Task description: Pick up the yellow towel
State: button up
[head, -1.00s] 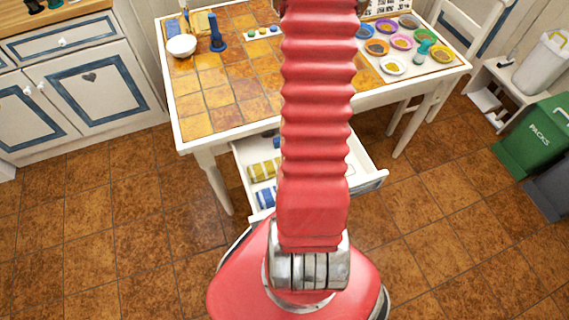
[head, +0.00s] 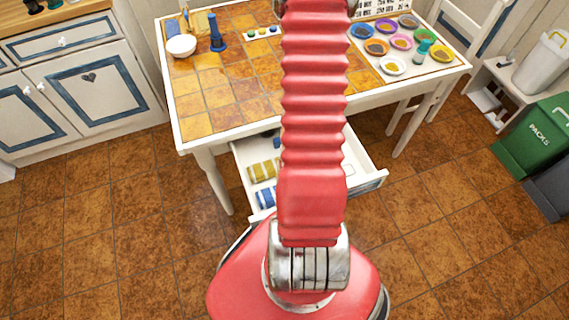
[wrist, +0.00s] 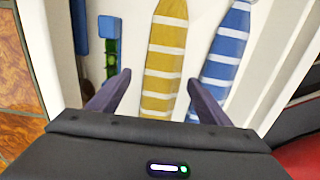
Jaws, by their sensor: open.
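The yellow towel (wrist: 164,60), with white stripes, lies in the open white drawer. In the head view the yellow towel (head: 262,170) shows left of my red arm. My gripper (wrist: 158,88) is open in the wrist view, with its two dark fingers spread to either side of the towel's near part. The towel is not held, and I cannot tell how far the fingertips are above it. The gripper is hidden in the head view.
A blue striped towel (wrist: 226,50) lies right of the yellow one, close to the right finger. A green and blue item (wrist: 110,50) lies to its left. The drawer wall (wrist: 48,50) is at the left. The table (head: 225,90) stands over the drawer.

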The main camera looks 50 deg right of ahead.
jog(key=shift+f, duration=1.3)
jog(key=shift+c, duration=0.4)
jog(key=c, duration=1.1)
